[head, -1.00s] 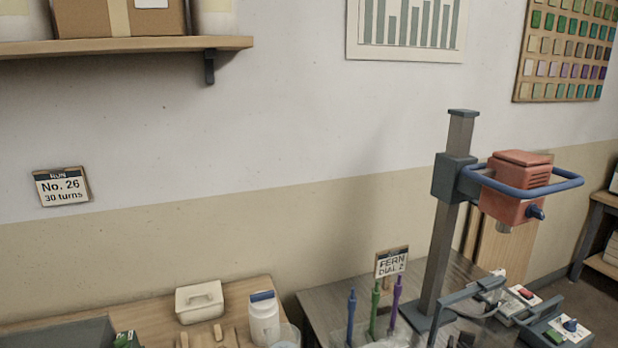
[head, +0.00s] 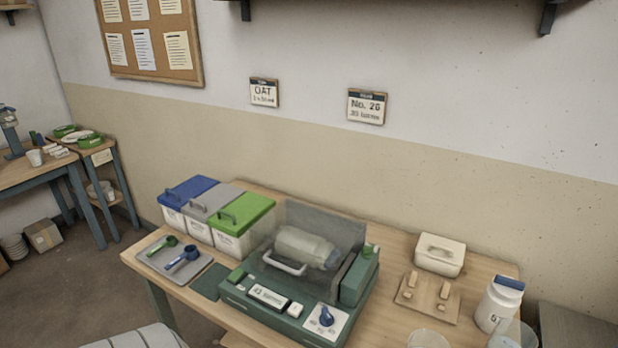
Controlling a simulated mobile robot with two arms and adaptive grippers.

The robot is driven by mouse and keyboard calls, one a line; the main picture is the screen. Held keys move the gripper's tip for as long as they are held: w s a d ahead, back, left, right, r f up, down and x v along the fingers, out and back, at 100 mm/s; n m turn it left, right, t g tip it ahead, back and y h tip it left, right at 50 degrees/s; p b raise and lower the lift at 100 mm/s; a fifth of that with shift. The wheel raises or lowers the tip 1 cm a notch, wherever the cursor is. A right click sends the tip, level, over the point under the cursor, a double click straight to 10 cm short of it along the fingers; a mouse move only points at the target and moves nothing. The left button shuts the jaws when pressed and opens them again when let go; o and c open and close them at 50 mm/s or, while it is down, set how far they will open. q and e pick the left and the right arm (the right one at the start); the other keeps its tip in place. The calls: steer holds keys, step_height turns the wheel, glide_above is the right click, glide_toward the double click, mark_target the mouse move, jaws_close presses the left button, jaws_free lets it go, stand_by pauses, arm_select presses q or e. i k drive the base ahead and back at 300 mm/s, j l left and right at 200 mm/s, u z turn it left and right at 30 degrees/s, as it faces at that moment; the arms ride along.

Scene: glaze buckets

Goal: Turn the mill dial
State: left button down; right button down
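The mill (head: 290,317) is a green machine on the wooden table. A pale jar (head: 304,247) lies on its side in it, behind a see-through cover (head: 330,228) with a white handle (head: 285,264). The blue mill dial (head: 326,317) sits on a white plate at the front right of the base. A small label or display (head: 268,296) is left of it; its text is too blurred to read surely. A wall card (head: 366,107) reads "No. 26" and seems to say "30 turns". Neither of my grippers is in view.
Blue, grey and green lidded bins (head: 212,210) stand left of the mill. A grey tray (head: 174,258) holds a green and a blue scoop. A white lidded box (head: 439,255), a wooden stand (head: 427,298) and a blue-capped bottle (head: 498,305) are to the right. An "OAT" card (head: 264,93) hangs above.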

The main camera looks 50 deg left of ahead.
mark_target(326, 319)
steer(key=u, duration=1.55)
